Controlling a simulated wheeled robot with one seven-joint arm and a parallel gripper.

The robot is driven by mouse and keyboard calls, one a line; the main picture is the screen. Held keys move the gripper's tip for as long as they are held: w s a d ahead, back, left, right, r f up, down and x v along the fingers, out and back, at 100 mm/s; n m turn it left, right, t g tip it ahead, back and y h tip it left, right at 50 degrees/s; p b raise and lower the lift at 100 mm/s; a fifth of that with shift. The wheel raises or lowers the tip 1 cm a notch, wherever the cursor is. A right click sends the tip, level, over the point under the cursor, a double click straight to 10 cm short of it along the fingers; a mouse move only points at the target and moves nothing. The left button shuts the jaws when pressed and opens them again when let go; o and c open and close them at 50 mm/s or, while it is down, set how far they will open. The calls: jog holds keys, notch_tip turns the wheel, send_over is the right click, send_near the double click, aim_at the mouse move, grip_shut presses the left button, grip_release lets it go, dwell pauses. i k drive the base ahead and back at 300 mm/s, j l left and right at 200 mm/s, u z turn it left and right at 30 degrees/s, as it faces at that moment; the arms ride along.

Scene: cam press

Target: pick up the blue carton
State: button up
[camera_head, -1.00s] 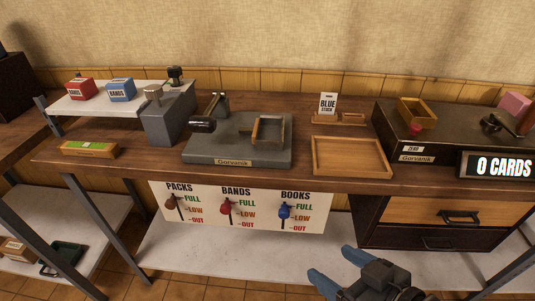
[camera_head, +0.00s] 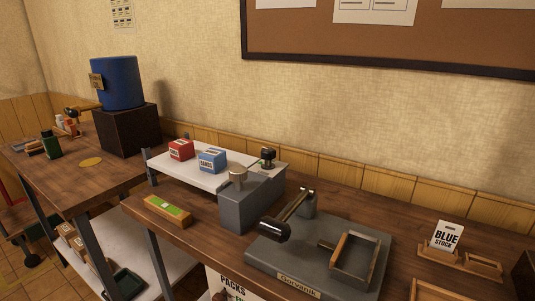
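The blue carton (camera_head: 212,160), labelled "BANDS", stands on a raised white shelf (camera_head: 165,175) at the back of the workbench. A red carton (camera_head: 181,149) with a similar label stands just left of it, with a small gap between them. Both are upright and nothing covers the blue one's front. My gripper is not in view now.
A grey block with a knob (camera_head: 248,203) stands right in front of the shelf. The grey press (camera_head: 300,262) with its black-handled lever lies further right. A wooden tray with a green top (camera_head: 168,210) lies in front. A blue drum (camera_head: 117,82) stands on the left table.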

aim_at(212, 159)
jog(key=j+z, duration=0.45)
jog(key=j, duration=0.35)
jog(key=j+z, duration=0.45)
jog(key=j, duration=0.4)
